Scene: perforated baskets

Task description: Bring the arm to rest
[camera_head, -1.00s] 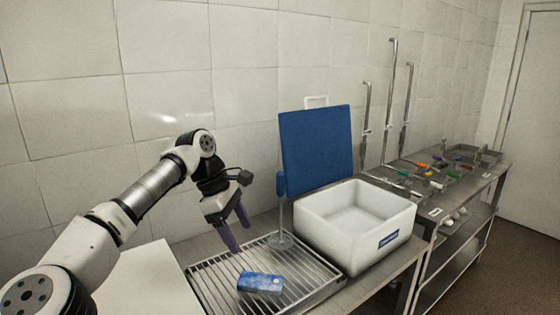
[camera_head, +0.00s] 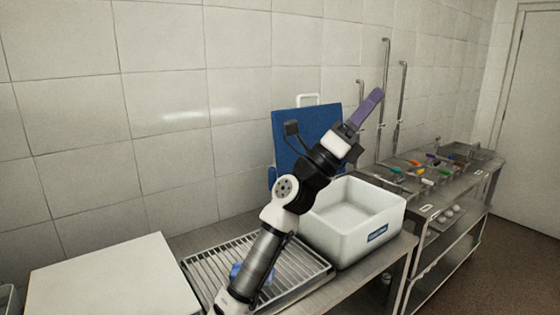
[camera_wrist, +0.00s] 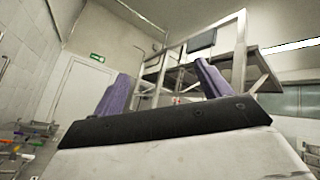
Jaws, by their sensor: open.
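My gripper (camera_head: 367,108) is raised above the white bin, in front of the blue board and the tiled wall. Its purple fingers point up and to the right. In the wrist view the two purple fingers (camera_wrist: 160,90) stand well apart with nothing between them, so it is open and empty. My arm rises from the bottom of the head view and crosses in front of the wire rack. A blue box (camera_head: 238,271) lies on the rack, mostly hidden behind my arm.
The metal rack (camera_head: 205,272) and an empty white bin (camera_head: 385,235) stand on a steel table. A blue board (camera_head: 283,135) leans by the wall. A white surface (camera_head: 110,280) is at left. A steel bench (camera_head: 470,187) with small coloured items stands at right.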

